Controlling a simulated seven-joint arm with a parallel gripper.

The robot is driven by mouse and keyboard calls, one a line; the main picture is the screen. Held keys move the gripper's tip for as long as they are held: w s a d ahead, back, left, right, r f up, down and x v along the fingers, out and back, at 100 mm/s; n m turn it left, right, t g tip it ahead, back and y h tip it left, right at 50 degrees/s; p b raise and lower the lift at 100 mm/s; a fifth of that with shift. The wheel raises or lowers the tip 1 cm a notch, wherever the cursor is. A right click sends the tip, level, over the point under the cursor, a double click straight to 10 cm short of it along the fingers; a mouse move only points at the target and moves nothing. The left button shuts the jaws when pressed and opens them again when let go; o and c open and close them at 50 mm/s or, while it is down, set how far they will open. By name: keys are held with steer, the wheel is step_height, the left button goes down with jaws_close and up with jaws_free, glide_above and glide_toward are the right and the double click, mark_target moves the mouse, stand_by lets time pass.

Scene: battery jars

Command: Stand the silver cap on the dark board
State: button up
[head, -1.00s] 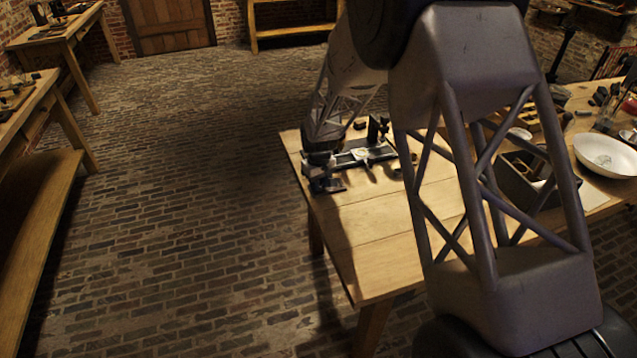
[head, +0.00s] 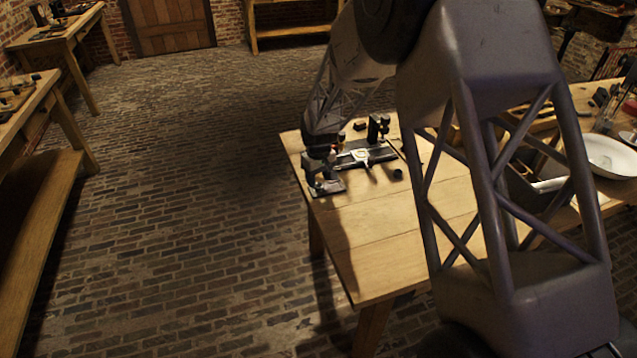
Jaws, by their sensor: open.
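My gripper (head: 323,186) is open at the left end of the wooden table, pointing down. It is just above or at a small dark flat board (head: 335,188) near the table's left edge. The board is partly covered by my gripper. I cannot make out the silver cap for certain; it may be hidden by my gripper or too small to tell. Whether anything stands between the fingers cannot be seen.
A metal tool with a pale middle (head: 362,156) lies just right of my gripper, with a dark upright fixture (head: 378,127) behind it. A small dark cylinder (head: 398,174) stands nearby. A white bowl (head: 608,157) is at the right. The table's front part (head: 385,255) is bare.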

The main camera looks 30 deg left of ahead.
mark_target(321, 190)
step_height(321, 190, up, 9)
stand_by(0.5)
steer(key=shift+r, duration=0.1)
stand_by(0.7)
steer(key=s+d+r+m, duration=0.25)
steer(key=d+r, duration=0.35)
steer(key=d, duration=0.5)
steer(key=s+d+r+m+t, duration=0.1)
steer(key=s+d+r, duration=0.3)
steer(key=d+r, duration=0.5)
steer(key=s+d+r+m, duration=0.2)
steer(key=s+d+r, duration=0.15)
steer(key=d, duration=0.95)
steer(key=s+d+m, duration=0.3)
steer(key=s+d, duration=0.8)
steer(key=s, duration=0.2)
steer(key=s+d+r+m+t, duration=0.1)
steer(key=s+d+m, duration=0.2)
steer(key=s+d, duration=0.8)
steer(key=shift+s+r+m+t, duration=0.25)
steer(key=shift+s+m+t, duration=0.1)
steer(key=shift+s, duration=1)
